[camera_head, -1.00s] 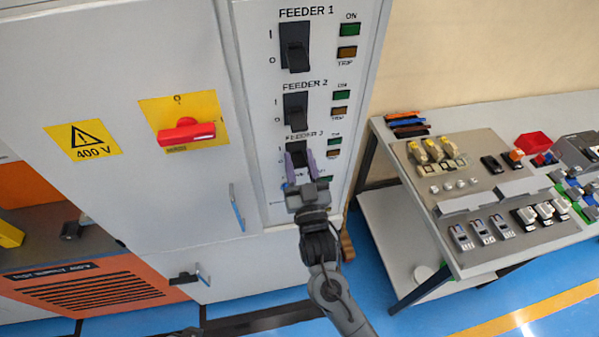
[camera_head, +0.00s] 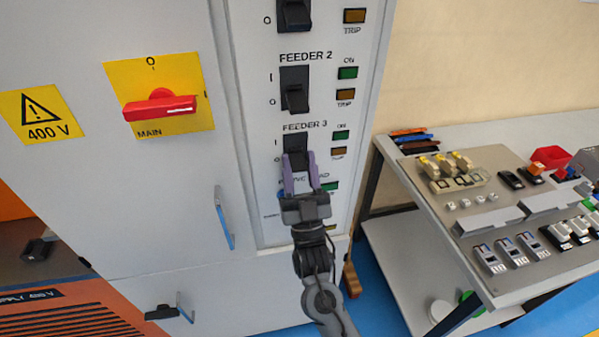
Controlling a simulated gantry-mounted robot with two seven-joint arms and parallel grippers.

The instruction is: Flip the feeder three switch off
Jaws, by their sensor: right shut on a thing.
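The feeder three switch (camera_head: 294,145) is a black toggle on the white feeder panel, under the label FEEDER 3, with I above and O below at its left. My right gripper (camera_head: 299,170) comes up from below, its two purple fingers on either side of the switch's lower part, shut on the toggle. The fingers and gripper body hide part of the switch and the labels below it. The feeder two switch (camera_head: 295,90) sits above, and part of the feeder one switch (camera_head: 294,14) shows at the top edge. My left gripper is not in view.
A red main handle (camera_head: 160,107) on a yellow plate sticks out left of the panel. A cabinet door handle (camera_head: 224,217) is lower left of my gripper. A workbench (camera_head: 490,290) with several electrical parts stands at right.

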